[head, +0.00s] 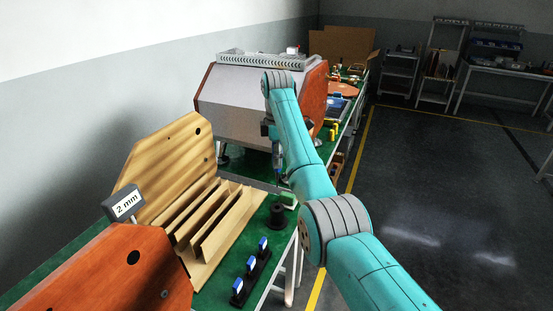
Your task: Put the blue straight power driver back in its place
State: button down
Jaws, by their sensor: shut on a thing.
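My gripper (272,132) hangs from the end of my teal arm, above the green bench and in front of the large grey machine. It is shut on a slim upright dark and bluish tool (277,160), which looks like the blue straight power driver. My arm hides part of it, and its lower end points down at the bench. A black round holder (278,216) stands on the bench below and apart from the tool. I cannot tell whether it is the driver's place.
Several small blue-topped pieces in black stands (250,266) line the bench's front edge. A slotted wooden rack (213,222) and orange panel (130,275) with a "2 mm" sign (124,204) stand left. The grey machine (240,110) fills the back. The floor at right is clear.

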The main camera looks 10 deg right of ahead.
aim_at(277, 177)
jog(key=shift+f, duration=3.45)
jog(key=shift+f, duration=0.25)
notch_tip(277, 177, down, 8)
jog(key=shift+f, duration=0.2)
jog(key=c, duration=0.8)
grip_release()
jog(key=shift+o, duration=0.2)
